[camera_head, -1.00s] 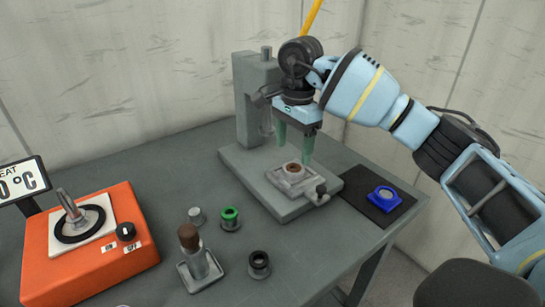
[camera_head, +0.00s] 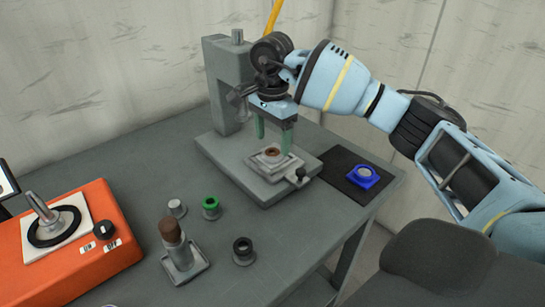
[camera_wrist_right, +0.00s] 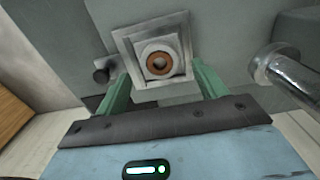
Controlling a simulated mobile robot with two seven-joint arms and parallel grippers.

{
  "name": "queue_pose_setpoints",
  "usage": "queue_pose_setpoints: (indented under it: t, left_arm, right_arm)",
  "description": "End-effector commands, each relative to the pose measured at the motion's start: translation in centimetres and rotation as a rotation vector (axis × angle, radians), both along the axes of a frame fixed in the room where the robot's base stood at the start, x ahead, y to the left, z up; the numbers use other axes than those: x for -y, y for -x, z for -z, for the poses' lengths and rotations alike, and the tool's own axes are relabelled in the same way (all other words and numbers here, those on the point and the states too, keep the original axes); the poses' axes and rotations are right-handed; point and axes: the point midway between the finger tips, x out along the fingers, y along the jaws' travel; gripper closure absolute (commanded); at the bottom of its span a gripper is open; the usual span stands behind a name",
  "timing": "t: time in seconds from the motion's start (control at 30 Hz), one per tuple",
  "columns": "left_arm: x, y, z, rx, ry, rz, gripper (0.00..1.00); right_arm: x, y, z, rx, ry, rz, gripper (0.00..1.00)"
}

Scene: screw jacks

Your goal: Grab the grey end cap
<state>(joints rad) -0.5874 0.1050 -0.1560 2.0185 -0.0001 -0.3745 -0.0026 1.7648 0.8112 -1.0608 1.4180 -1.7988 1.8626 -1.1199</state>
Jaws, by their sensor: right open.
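A small grey cap-like cylinder (camera_head: 177,207) stands on the table left of a green-ringed cap (camera_head: 211,207). A pale grey round piece with a brown ring inside (camera_wrist_right: 160,60) sits in the square fixture (camera_wrist_right: 128,40) on the press base; it also shows in the head view (camera_head: 272,153). I cannot tell for sure which is the named end cap. My right gripper (camera_head: 273,143) is open above the fixture, its green fingers pointing down. In the wrist view its fingers (camera_wrist_right: 163,85) stand apart on either side of the round piece, with nothing held. My left gripper is not in view.
The grey press (camera_head: 228,90) stands behind the fixture. A blue piece (camera_head: 364,175) lies on a black mat (camera_head: 338,163) at the right. A brown-topped post (camera_head: 174,242), a black cap (camera_head: 243,250) and an orange heater (camera_head: 85,255) are in front and left.

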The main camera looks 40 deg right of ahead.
Motion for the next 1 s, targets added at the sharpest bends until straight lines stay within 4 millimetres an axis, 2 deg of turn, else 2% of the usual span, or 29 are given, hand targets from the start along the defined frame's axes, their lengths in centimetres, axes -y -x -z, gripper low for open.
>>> queue_pose_setpoints:
  t: [0.2, 0.53, 0.93, 1.0]
  left_arm:
    - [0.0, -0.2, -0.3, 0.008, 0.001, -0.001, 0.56]
    - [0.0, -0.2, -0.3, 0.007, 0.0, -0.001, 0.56]
    - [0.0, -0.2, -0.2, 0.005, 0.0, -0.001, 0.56]
    - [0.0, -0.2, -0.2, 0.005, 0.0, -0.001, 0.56]
  right_arm:
    - [0.0, 0.2, 2.7, 0.0, 0.0, 0.0, 0.29]
    - [-0.1, 0.1, 3.2, 0.002, 0.0, 0.0, 0.31]
    - [-0.1, 0.1, 3.2, 0.002, 0.0, 0.0, 0.83]
    - [-0.1, 0.1, 3.1, 0.003, -0.001, 0.0, 0.85]
